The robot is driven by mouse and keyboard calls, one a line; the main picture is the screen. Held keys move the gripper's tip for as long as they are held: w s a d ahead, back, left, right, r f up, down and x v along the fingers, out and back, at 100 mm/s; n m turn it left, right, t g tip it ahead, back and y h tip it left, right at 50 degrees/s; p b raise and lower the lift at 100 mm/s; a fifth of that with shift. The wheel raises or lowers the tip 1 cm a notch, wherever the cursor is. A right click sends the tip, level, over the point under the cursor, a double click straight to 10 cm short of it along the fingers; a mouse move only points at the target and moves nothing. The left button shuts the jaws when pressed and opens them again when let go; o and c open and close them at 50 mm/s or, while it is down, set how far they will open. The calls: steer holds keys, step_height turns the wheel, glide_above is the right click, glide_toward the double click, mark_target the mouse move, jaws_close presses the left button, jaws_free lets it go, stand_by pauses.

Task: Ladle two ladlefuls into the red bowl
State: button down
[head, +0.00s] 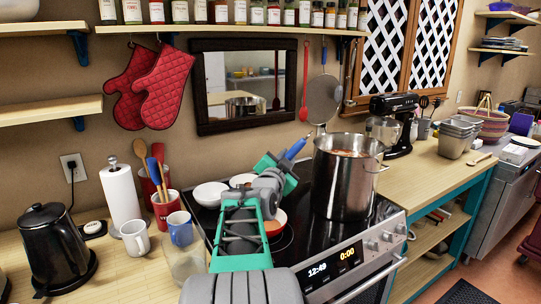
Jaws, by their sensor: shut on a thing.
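A tall steel pot (341,185) stands on the right of the stove top, with reddish-brown contents (350,153) near its rim. My gripper (282,165) is just left of the pot, above the stove, and is shut on a blue-handled tool, seemingly the ladle (297,147). The blue handle end points up and right; the tool's bowl end is hidden. A bowl with a red outside and pale inside (276,223) sits on the stove below my gripper, partly hidden by my arm. Its contents cannot be seen.
Two white bowls (209,194) (242,180) sit at the stove's back left. A stand mixer (394,115) is behind the pot on the right. The counter right of the stove (430,172) has free room.

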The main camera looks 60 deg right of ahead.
steer(key=s+d+f+m, duration=0.1)
steer(key=s+f+m, duration=0.2)
steer(key=s+f, duration=0.1)
steer(key=shift+s+b, duration=0.3)
steer(key=shift+s, duration=0.1)
